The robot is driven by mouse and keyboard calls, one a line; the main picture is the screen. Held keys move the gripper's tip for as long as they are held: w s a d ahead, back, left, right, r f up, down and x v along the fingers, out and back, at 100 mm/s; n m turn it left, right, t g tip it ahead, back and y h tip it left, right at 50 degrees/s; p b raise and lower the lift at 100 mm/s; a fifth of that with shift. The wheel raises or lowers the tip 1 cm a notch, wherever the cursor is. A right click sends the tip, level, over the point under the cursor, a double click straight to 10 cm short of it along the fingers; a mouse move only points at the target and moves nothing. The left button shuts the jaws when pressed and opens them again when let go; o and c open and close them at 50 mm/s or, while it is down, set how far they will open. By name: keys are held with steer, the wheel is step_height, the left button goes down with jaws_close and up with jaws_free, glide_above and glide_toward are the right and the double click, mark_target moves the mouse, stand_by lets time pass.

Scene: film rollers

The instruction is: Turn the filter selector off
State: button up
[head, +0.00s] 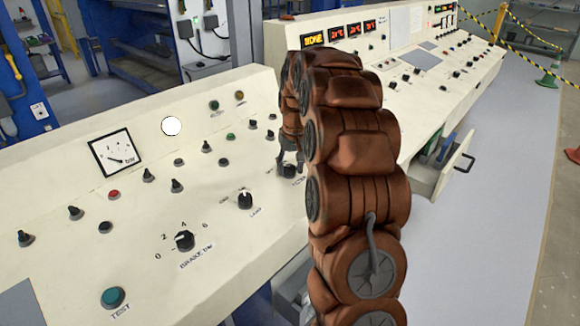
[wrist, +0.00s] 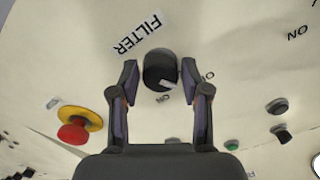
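The filter selector is a round black knob (wrist: 159,68) on the cream panel, beside a FILTER label (wrist: 138,33) that appears upside down in the wrist view. A light pointer mark shows on its lower side, close to the upside-down ON lettering; another label to the right is partly hidden by a finger. My gripper (wrist: 158,74) is open, with one finger on each side of the knob and a visible gap on the left. In the head view the knob (head: 289,171) is partly visible just below my gripper (head: 288,158); my arm covers the panel to its right.
In the wrist view a red mushroom button (wrist: 73,132) on a yellow base is at lower left, and black knobs (wrist: 278,106) are at right. In the head view the lamp knob (head: 245,201) and brake knob (head: 184,240) stand left of my arm.

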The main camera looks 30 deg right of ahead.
mark_target(293, 170)
steer(key=shift+o, duration=1.1)
step_height(293, 170, up, 12)
steer(key=s, duration=0.1)
steer(key=shift+d, duration=0.15)
steer(key=shift+s, duration=0.15)
